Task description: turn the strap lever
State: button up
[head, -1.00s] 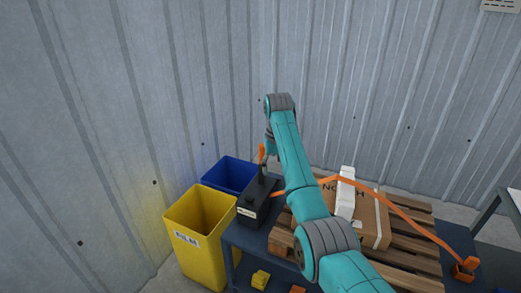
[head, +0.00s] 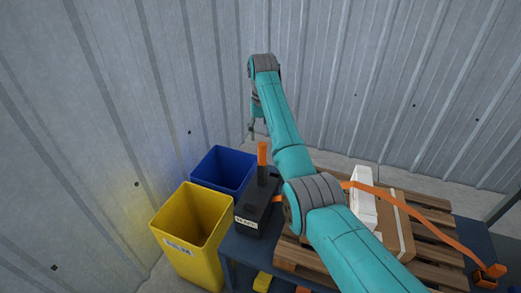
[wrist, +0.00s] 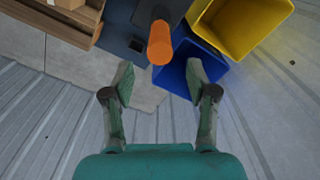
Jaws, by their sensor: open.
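The strap lever (head: 262,153) is an orange handle that stands upright on a dark box-shaped unit (head: 250,215) at the table's left end. In the wrist view the lever's orange end (wrist: 160,43) points towards the camera, ahead of the fingertips and roughly centred between them. My gripper (head: 252,132) is small in the head view, above and slightly left of the lever and apart from it. In the wrist view my gripper (wrist: 160,84) is open with nothing between its fingers. An orange strap (head: 420,212) runs right from behind my arm across the carton.
A yellow bin (head: 192,235) and a blue bin (head: 224,170) stand left of the table. A carton (head: 396,225) with a white edge piece (head: 362,195) lies on a wooden pallet (head: 430,262). An orange anchor (head: 490,272) is at right. Corrugated walls close off the back.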

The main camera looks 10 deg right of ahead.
aim_at(262, 154)
notch_tip(262, 154, down, 10)
jog(key=shift+r, duration=0.25)
grip_shut()
dwell(0.3)
